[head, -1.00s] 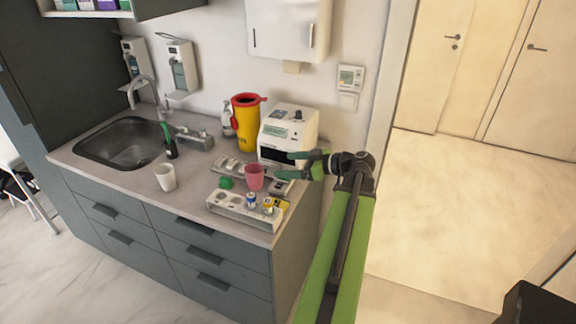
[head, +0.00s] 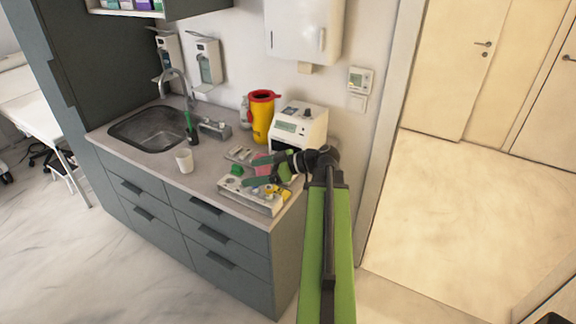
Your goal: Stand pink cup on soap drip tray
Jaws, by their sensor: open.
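The pink cup (head: 264,171) stands on the counter near its right end, partly hidden by my gripper. My gripper (head: 252,171) is open, with its green fingers pointing left. In the picture one finger lies above the cup and one below it; I cannot tell whether they touch it. Two soap dispensers hang on the wall above the sink, each with a small tray beneath; the right one's drip tray (head: 208,90) looks empty. A grey holder (head: 214,130) also sits beside the sink. I cannot tell for certain which is the soap drip tray.
A yellow-red bin (head: 262,115) and a white device (head: 299,127) stand behind. A dark bottle (head: 191,131) stands by the sink (head: 150,131).

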